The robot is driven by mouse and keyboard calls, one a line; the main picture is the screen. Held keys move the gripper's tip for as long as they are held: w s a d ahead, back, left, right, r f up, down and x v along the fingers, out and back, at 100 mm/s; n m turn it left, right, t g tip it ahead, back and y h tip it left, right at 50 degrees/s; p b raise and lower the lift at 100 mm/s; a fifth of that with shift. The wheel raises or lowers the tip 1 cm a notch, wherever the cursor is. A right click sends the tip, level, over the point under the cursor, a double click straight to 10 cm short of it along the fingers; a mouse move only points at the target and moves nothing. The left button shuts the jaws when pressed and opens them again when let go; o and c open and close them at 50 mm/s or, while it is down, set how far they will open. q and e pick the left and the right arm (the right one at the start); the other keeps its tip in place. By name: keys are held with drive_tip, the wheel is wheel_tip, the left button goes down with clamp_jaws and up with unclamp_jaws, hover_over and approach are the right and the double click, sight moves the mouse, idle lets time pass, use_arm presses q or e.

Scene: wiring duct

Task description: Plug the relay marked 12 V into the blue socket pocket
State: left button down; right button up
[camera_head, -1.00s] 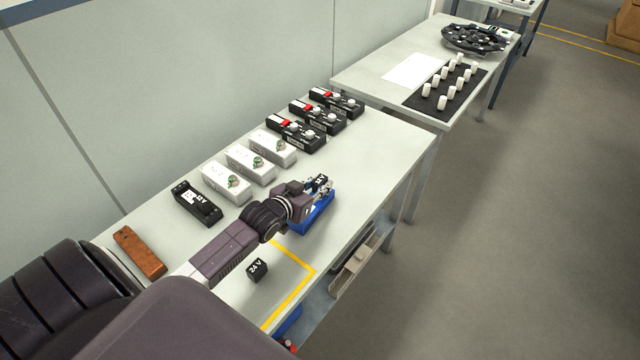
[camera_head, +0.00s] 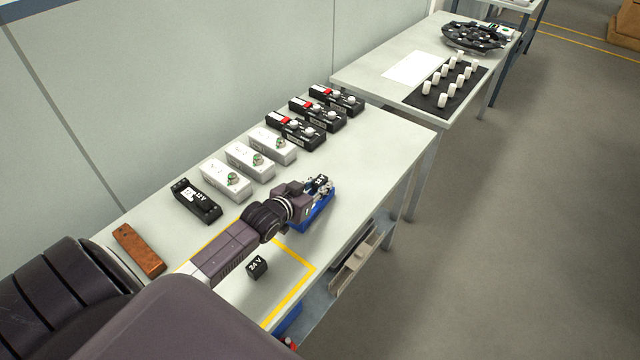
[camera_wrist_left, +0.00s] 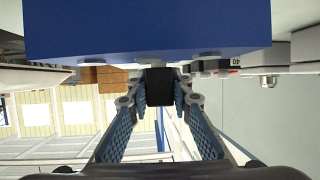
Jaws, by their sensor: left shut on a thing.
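My left gripper (camera_head: 320,187) is shut on a small black relay (camera_head: 321,180) with white lettering, too small to read surely. It holds the relay at the blue socket block (camera_head: 316,216), near the table's front edge. The gripper hides much of the block, and I cannot tell whether the relay is inside a pocket. In the left wrist view the black relay (camera_wrist_left: 160,87) sits between the fingertips, close against the blue block (camera_wrist_left: 150,28). A second black relay, marked 24 V (camera_head: 257,267), stands on the table inside a yellow outline. My right gripper is not in view.
Behind my arm stand a brown block (camera_head: 139,250), a black socket block (camera_head: 196,201), white boxes with green buttons (camera_head: 250,160) and black boxes with red parts (camera_head: 296,130). The table's right end is clear. A second table (camera_head: 360,75) stands beyond.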

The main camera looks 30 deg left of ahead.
use_arm(q)
drive_tip(key=shift+f, duration=0.55)
drive_tip(key=c, duration=1.7)
unclamp_jaws()
drive_tip(key=shift+s, duration=0.1)
drive_tip(key=shift+o, duration=0.2)
drive_tip(key=shift+f+b, duration=0.1)
drive_tip(key=shift+b, duration=0.2)
drive_tip(key=shift+s, duration=0.1)
drive_tip(key=v, duration=1.1)
drive_tip(key=shift+s+d+r, duration=0.1)
drive_tip(key=shift+s+r, duration=0.15)
drive_tip(key=shift+r, duration=0.25)
